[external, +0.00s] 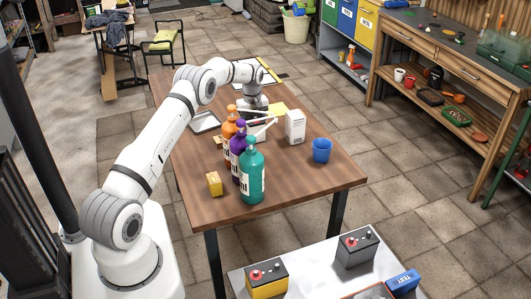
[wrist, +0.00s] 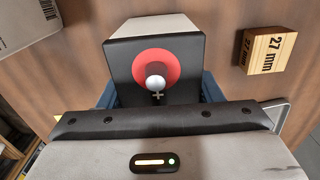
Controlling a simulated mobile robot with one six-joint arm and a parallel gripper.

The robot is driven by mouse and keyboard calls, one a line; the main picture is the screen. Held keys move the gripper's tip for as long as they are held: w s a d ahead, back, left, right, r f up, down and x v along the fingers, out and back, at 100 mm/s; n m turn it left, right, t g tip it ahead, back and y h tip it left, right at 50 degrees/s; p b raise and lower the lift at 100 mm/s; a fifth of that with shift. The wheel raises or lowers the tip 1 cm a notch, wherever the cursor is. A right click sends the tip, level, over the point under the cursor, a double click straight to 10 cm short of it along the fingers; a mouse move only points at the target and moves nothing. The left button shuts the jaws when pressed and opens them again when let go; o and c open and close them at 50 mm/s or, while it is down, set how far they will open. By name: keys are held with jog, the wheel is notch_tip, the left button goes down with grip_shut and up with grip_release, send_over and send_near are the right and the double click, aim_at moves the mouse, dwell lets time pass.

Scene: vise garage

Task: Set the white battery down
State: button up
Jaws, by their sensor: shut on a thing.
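The white battery (wrist: 155,26) has a black end with a red ring and a pale round terminal, facing the camera in the wrist view. My gripper (wrist: 157,93) is shut on it, with blue fingers at its left and right sides. In the external view my gripper (external: 260,121) is low over the table (external: 318,180), behind the bottles. The battery is largely hidden there, and I cannot tell whether it touches the table.
Orange (external: 230,128), purple (external: 237,150) and teal (external: 251,174) bottles stand in front of my gripper. A "27 mm" wooden block (wrist: 267,52) is nearby. The table's front right is clear.

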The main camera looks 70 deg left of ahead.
aim_at(253, 116)
jog(key=shift+r, duration=0.1)
jog(key=shift+f, duration=0.2)
jog(key=o, duration=1.8)
jog(key=shift+c, duration=0.2)
notch_tip(253, 116, up, 12)
jog(key=shift+r+b, duration=0.1)
jog(key=shift+b, duration=0.7)
